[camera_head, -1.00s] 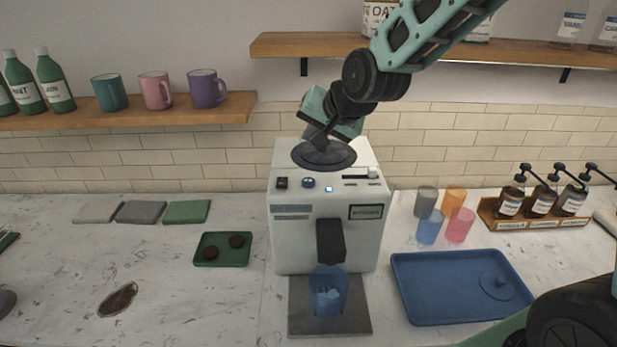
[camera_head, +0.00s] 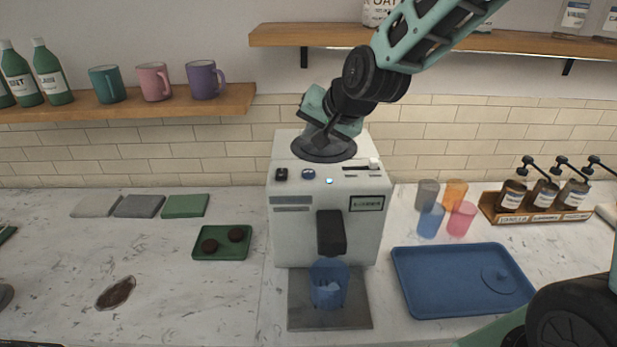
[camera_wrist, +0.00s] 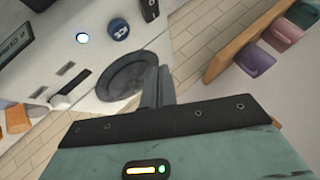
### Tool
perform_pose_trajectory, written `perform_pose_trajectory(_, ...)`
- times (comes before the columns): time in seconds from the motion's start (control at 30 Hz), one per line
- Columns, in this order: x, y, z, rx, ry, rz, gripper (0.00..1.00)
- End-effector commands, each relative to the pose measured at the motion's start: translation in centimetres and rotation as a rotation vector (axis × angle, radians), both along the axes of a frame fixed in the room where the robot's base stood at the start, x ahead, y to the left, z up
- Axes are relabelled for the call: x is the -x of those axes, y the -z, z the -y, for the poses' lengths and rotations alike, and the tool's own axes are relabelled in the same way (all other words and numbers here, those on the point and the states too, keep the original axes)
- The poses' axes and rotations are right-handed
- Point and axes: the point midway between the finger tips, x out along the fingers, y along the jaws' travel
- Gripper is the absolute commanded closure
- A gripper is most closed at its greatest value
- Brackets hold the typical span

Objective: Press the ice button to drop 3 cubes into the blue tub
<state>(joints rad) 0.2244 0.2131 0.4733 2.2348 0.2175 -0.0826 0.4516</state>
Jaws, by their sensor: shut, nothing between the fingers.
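The blue tub (camera_head: 329,285) stands upright on the machine's grey drip tray (camera_head: 300,318), under the dark spout (camera_head: 331,232). A few pale cubes show through its wall; I cannot count them surely. The ice button is a round blue knob (camera_head: 308,174) on the white machine's (camera_head: 281,230) sloped panel; the wrist view shows it marked ICE (camera_wrist: 118,30). My gripper (camera_head: 322,140) is shut and empty, over the machine's top by the round dark lid (camera_head: 324,150), behind the button and apart from it. Its fingers (camera_wrist: 158,85) overlap the lid's edge in the wrist view.
A small lit button (camera_head: 329,181) sits right of the ice button, with a slider (camera_head: 373,163) farther right. Coloured cups (camera_head: 431,220), a blue tray (camera_head: 440,285) and syrup bottles (camera_head: 543,196) stand to the right. A green tray (camera_head: 221,243) lies left. A shelf (camera_head: 400,40) hangs above.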

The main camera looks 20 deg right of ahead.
Motion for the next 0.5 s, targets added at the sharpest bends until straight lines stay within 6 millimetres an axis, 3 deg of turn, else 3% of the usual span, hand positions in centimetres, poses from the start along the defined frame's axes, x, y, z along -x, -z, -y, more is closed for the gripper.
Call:
perform_pose_trajectory(0.03,0.0,1.3,0.0,0.000,0.000,-0.001,1.00)
perform_pose_trajectory(0.3,0.0,5.1,0.0,0.000,-0.001,-0.001,1.00)
perform_pose_trajectory(0.5,0.0,6.3,0.0,0.000,0.000,0.000,1.00)
